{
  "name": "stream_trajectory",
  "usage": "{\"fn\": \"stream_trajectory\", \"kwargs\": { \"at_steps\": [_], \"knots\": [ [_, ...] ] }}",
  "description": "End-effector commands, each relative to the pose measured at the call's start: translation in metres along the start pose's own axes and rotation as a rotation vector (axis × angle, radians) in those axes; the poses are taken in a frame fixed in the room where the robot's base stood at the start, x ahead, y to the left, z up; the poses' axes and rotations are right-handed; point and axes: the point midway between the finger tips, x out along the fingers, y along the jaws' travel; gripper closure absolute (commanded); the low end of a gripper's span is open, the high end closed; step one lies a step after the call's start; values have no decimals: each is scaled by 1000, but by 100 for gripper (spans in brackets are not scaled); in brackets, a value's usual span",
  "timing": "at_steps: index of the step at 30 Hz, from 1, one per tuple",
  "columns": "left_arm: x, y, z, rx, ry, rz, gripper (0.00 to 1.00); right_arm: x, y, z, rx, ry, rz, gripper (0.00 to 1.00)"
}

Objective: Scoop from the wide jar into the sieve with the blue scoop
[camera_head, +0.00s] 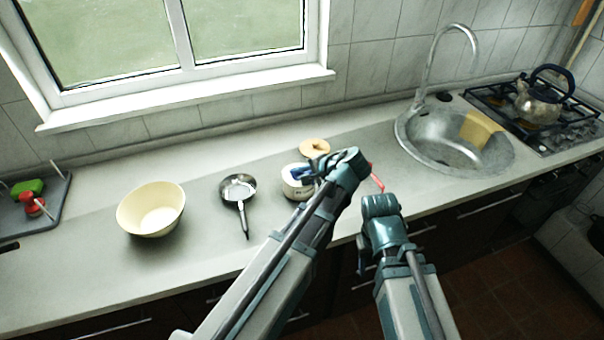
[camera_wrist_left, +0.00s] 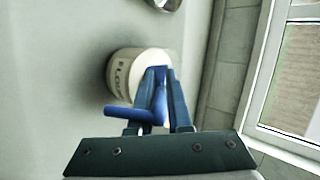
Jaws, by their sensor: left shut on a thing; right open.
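The wide jar (camera_head: 297,192) is white with dark lettering and stands on the counter in the middle of the head view. It also shows in the left wrist view (camera_wrist_left: 120,75). My left gripper (camera_head: 326,168) is at the jar's right side and shut on the blue scoop (camera_head: 302,172). In the left wrist view the scoop's blue handle (camera_wrist_left: 128,112) sticks out beside the fingers (camera_wrist_left: 166,95); its bowl end is hidden at the jar's mouth. The metal sieve (camera_head: 239,188) lies left of the jar, handle toward me. My right gripper (camera_head: 380,204) is open and empty near the counter's front edge.
A cream bowl (camera_head: 135,213) stands left of the sieve. A round wooden lid (camera_head: 314,147) lies behind the jar. A thin red thing (camera_head: 376,178) shows between my grippers. A sink (camera_head: 418,128) is at right; a dark tray (camera_head: 58,190) is at far left.

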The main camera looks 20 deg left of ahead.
Motion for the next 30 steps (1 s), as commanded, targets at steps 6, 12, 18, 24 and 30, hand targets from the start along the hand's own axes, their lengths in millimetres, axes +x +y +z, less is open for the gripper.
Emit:
{"fn": "stream_trajectory", "kwargs": {
  "at_steps": [6,12,18,24,30],
  "knots": [
    [12,17,-1,-3,-1,11,100,19,-2,-1,0,0,0,50],
    [18,17,-2,-22,9,-43,100,32,-3,-2,0,0,0,50],
    [22,15,-3,-39,16,-85,100,40,-4,-2,0,0,0,50],
    [25,14,-2,-48,16,-107,100,45,-4,-3,0,0,0,50],
    [26,13,-2,-50,17,-112,100,46,-4,-3,0,0,0,50]
  ]
}}
